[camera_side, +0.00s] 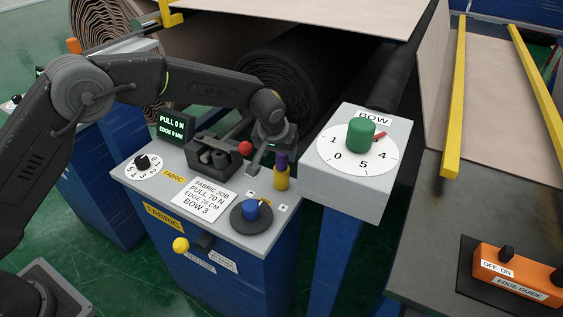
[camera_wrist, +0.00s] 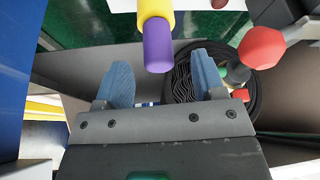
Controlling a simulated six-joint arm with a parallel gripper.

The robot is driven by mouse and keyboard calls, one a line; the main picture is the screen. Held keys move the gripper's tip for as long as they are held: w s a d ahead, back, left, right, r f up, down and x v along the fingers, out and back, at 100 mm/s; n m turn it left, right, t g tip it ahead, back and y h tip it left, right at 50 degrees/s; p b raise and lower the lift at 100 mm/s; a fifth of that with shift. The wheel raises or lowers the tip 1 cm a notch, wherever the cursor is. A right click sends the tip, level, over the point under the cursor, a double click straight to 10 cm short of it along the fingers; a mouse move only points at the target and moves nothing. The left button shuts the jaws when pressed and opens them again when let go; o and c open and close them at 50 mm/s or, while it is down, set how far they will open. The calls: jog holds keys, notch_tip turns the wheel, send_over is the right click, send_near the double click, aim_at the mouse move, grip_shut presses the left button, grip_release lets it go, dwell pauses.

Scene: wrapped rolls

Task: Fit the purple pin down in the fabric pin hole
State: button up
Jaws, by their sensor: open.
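The purple pin (camera_side: 281,161) stands upright at the right part of the grey console top, with a yellow lower part (camera_side: 281,181). In the wrist view its purple end (camera_wrist: 157,48) faces me, with yellow beyond it. My gripper (camera_side: 266,160) is open beside the pin's top, tilted down over the console. In the wrist view the purple end lies between the lines of the two blue fingertips (camera_wrist: 159,66), with gaps on both sides; I cannot tell its depth between them. Yellow FABRIC labels (camera_side: 174,177) mark the console. I cannot make out which hole is the fabric pin hole.
A blue knob (camera_side: 250,209) and job card (camera_side: 204,198) are on the console. A red ball knob (camera_side: 245,148) on a dark block is left of my gripper; it also shows in the wrist view (camera_wrist: 262,48). The BOW box (camera_side: 365,188) stands close on the right.

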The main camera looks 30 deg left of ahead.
aim_at(282, 158)
jog(key=x, duration=0.4)
jog(key=shift+f, duration=0.3)
jog(key=shift+d+r, duration=0.1)
jog(key=c, duration=1)
